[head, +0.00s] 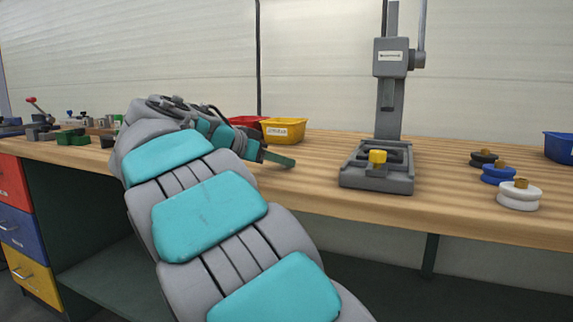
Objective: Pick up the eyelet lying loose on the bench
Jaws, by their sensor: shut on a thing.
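My gripper (279,159) is low over the middle of the bench (320,163), in front of the yellow bin and left of the grey press. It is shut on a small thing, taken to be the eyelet. The eyelet itself cannot be made out, as the fingers and my arm hide it. One dark green finger shows, pointing right. I cannot tell whether the fingers touch the bench top.
A grey press (378,175) with a yellow piece (377,156) on its base stands to the right. A yellow bin (284,131) and a red bin (247,121) stand behind my gripper. Black (483,158), blue (497,174) and white (518,196) spools with brass-coloured tops sit farther right.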

